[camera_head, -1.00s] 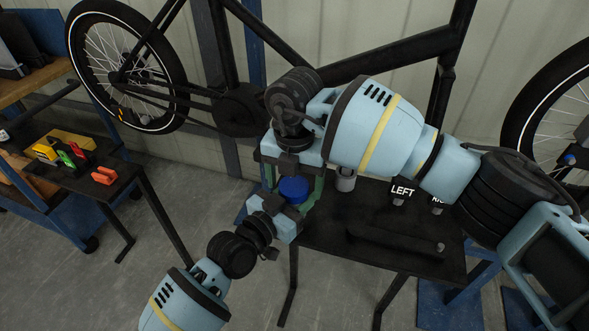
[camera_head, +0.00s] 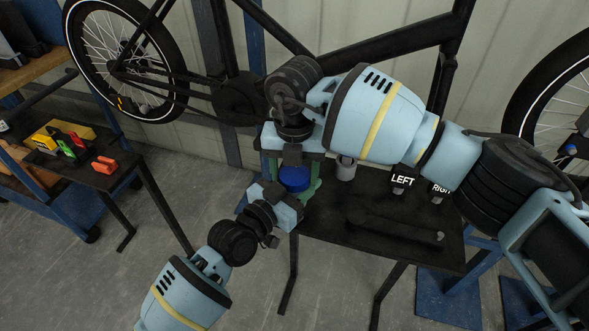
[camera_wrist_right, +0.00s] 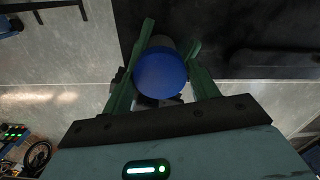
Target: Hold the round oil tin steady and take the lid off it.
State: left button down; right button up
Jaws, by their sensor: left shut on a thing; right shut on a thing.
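The oil tin's round blue lid (camera_head: 294,179) shows near the bench's left edge, and from above in the right wrist view (camera_wrist_right: 161,75). My right gripper (camera_head: 294,180) reaches down from above, its green fingers on either side of the lid and shut on it. The right wrist view shows this gripper (camera_wrist_right: 164,62) too. A grey strip of the tin (camera_wrist_right: 160,42) shows beyond the lid; the rest is hidden. My left gripper (camera_head: 289,198) comes from the lower left, against the tin below the lid, and is shut on it. Its fingertips are hidden. I cannot tell whether lid and tin are apart.
The dark bench (camera_head: 375,238) holds a grey cylinder (camera_head: 346,169), LEFT (camera_head: 402,181) and RIGHT (camera_head: 440,190) labels and a long dark tool (camera_head: 395,228). A side table (camera_head: 100,178) with coloured parts stands left. A bicycle frame (camera_head: 390,57) hangs behind.

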pick_arm(q)
jog(key=shift+a, duration=0.1)
pick_arm(e)
jog(key=shift+d+n, duration=0.1)
jog(key=shift+n, duration=0.4)
pick_arm(q)
jog(key=shift+w, duration=0.1)
pick_arm(e)
jog(key=o, duration=0.9)
jog(key=shift+o, duration=0.9)
